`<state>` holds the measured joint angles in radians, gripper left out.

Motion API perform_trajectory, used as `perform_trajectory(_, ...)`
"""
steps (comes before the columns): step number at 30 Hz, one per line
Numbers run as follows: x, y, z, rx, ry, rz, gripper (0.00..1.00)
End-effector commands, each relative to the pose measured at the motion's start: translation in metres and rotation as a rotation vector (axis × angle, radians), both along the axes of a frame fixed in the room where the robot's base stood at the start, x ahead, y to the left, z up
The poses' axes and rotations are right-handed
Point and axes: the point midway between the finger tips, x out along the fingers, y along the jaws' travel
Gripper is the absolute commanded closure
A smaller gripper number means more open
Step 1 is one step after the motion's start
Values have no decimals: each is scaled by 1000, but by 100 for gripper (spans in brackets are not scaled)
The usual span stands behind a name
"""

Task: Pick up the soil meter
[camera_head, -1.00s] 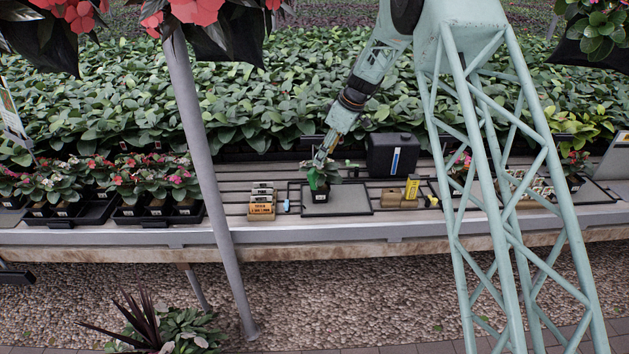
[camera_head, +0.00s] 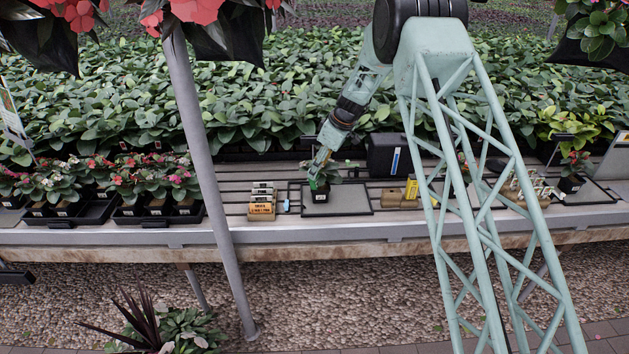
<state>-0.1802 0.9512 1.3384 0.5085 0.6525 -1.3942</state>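A small potted plant (camera_head: 322,195) in a black pot stands on a dark-rimmed tray (camera_head: 350,208) on the bench. A bright green piece (camera_head: 314,184) shows at the plant's left side; it may be the soil meter, but it is too small to be sure. My gripper (camera_head: 317,175) points down and to the left, right at the green piece and the plant's leaves. The fingers overlap the green piece in view. I cannot tell whether they touch it or are closed.
Stacked labelled blocks (camera_head: 262,203) stand left of the tray. A black box (camera_head: 388,154) stands behind it to the right. A yellow item (camera_head: 411,189) sits on a tan block at right. Flowering plants (camera_head: 155,180) fill trays at left. A grey post (camera_head: 207,170) crosses the view.

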Motion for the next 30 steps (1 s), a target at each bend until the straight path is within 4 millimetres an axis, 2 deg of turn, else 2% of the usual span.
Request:
perform_trajectory(11,1,2,-6,0,1,0,55)
perform_trajectory(24,8,15,-43,-1,1,0,55)
perform_trajectory(30,10,17,-48,0,0,0,55)
